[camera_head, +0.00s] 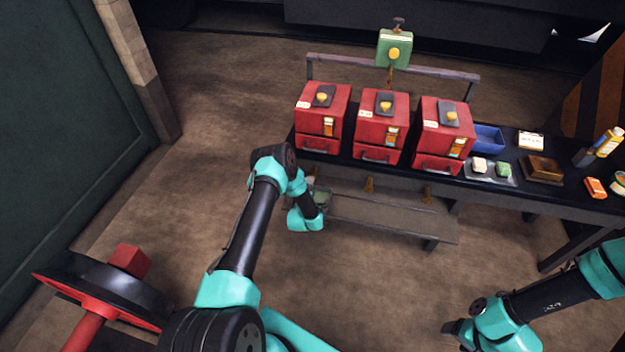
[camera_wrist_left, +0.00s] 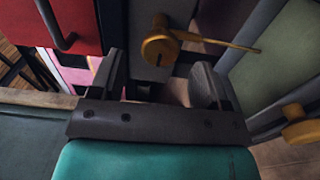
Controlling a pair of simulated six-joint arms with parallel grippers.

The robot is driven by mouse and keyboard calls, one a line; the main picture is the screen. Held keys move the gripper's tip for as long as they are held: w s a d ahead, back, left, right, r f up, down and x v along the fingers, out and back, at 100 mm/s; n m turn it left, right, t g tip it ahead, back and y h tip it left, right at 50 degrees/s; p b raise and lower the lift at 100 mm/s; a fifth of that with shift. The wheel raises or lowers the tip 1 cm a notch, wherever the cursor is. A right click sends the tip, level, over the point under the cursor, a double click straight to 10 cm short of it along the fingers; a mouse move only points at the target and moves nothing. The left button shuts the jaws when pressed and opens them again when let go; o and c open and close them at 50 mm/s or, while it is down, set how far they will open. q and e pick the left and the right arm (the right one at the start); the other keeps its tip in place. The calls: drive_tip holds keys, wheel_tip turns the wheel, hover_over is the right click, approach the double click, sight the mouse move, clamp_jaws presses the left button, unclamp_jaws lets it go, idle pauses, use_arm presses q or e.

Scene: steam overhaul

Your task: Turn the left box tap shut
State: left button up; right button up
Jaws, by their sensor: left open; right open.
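Three red boxes stand in a row on the dark bench; the left red box (camera_head: 320,115) has a drawer-like lower part with a handle. In the left wrist view, a brass tap (camera_wrist_left: 160,45) with a long thin lever pointing right sits just beyond the fingertips, roughly between them. My left gripper (camera_wrist_left: 158,80) is open and empty, apart from the tap as far as I can tell. In the head view my left gripper (camera_head: 321,196) is low in front of the left box, and its tap is mostly hidden there. My right gripper (camera_head: 456,329) is open, far from the boxes at the bottom right.
Another brass knob (camera_wrist_left: 300,128) is at the right of the wrist view. A blue tray (camera_head: 488,138) and small items lie on the bench's right.

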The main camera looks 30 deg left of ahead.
use_arm(q)
drive_tip(key=shift+x, duration=2.25)
drive_tip(key=shift+c, duration=0.5)
drive_tip(key=c, duration=0.8)
